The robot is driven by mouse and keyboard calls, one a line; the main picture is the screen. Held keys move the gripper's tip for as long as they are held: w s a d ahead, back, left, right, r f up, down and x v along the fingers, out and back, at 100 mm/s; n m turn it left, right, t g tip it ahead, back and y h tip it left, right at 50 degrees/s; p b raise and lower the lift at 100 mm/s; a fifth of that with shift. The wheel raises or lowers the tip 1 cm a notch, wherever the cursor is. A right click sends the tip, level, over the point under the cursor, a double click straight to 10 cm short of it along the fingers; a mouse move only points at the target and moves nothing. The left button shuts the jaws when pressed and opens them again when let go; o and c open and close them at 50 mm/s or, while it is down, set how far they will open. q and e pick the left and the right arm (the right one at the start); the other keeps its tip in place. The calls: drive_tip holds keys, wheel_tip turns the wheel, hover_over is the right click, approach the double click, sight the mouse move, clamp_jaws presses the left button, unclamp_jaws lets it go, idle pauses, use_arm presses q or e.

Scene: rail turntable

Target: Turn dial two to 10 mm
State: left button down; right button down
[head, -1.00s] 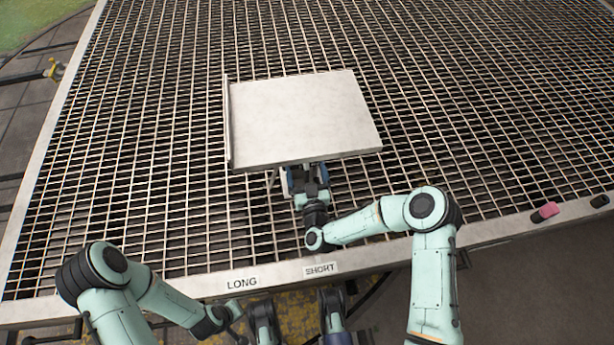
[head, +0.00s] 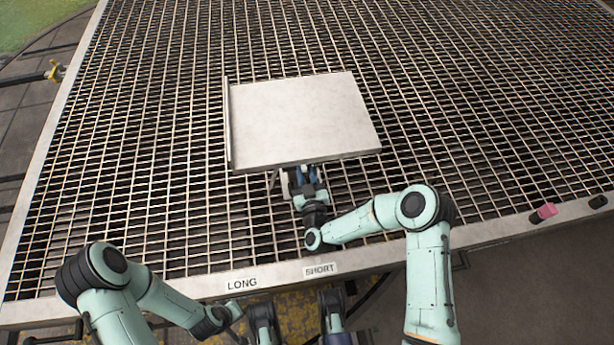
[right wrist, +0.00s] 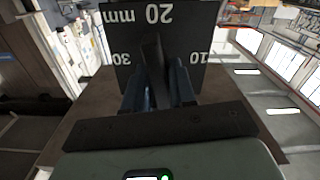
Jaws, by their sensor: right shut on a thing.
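The dial plate (right wrist: 120,35) is black with white marks that appear upside down in the right wrist view: 20 mm in the middle, 30 to the left and 10 to the right. A dark upright knob (right wrist: 152,62) stands in front of it. My right gripper (right wrist: 160,88) is shut on this knob, with one blue finger on each side. In the head view my right gripper (head: 304,175) is at the near edge of a pale flat-topped box (head: 300,118), whose top hides the dial face. My left gripper is out of sight; only its arm shows at lower left.
The box stands on a wide metal grating (head: 130,170) with a pale front rim. The rim carries a LONG label (head: 242,283) and a SHORT label (head: 320,269). A pink object (head: 544,212) and a dark one (head: 598,201) are at the right rim.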

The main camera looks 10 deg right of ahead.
drive_tip(key=n+p, duration=0.1)
drive_tip(key=n, duration=0.3)
drive_tip(key=shift+a+r, duration=0.1)
drive_tip(key=n+p, duration=0.1)
drive_tip(key=n, duration=0.7)
drive_tip(key=shift+n+p, duration=0.3)
drive_tip(key=shift+p, duration=0.1)
drive_tip(key=n, duration=0.3)
drive_tip(key=c, duration=1.1)
unclamp_jaws()
drive_tip(key=o, duration=1.1)
